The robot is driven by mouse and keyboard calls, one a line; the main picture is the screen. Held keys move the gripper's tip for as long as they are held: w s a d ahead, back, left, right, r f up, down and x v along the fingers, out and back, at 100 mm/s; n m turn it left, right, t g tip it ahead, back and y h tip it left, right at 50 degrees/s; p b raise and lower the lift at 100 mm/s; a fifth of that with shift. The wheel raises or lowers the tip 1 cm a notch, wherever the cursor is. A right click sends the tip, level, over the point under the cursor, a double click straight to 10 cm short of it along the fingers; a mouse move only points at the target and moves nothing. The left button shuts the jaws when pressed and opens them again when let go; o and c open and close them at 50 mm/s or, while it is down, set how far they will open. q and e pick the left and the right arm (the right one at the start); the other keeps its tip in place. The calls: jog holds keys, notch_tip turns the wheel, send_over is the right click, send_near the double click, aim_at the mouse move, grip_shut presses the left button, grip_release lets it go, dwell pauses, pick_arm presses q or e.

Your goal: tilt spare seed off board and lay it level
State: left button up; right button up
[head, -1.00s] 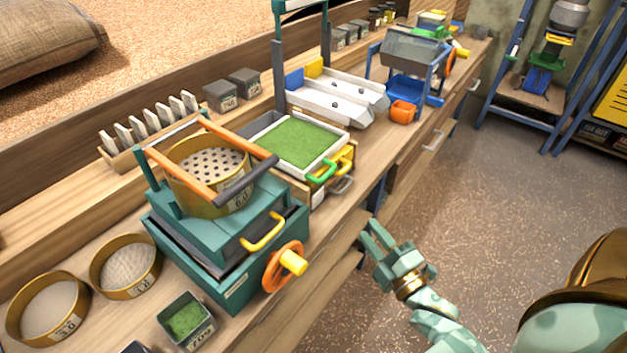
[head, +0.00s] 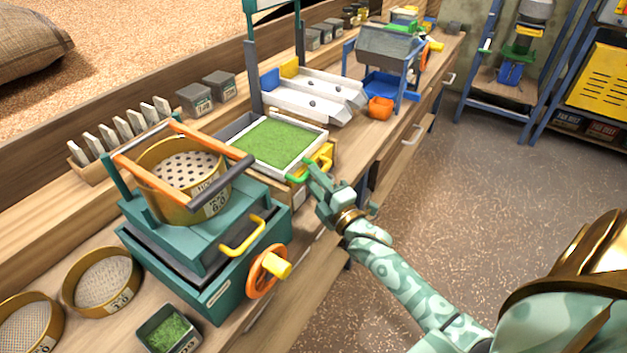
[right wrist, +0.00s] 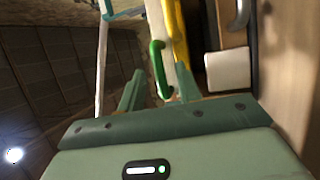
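The board (head: 277,118) is a white-rimmed tray covered with green seed, and it sits on the bench. My right gripper (head: 313,172) is at the green handle. In the right wrist view the fingers (right wrist: 157,90) stand apart with the green handle (right wrist: 157,68) between their tips. I cannot tell whether they touch it. My left gripper is in neither view.
A teal sieve shaker (head: 205,240) with an orange wheel stands at the near left of the board. White chutes (head: 315,95) and a blue-framed machine (head: 390,60) stand beyond it. The floor (head: 450,200) to the right is clear.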

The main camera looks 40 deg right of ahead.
jog(key=shift+w, duration=0.4)
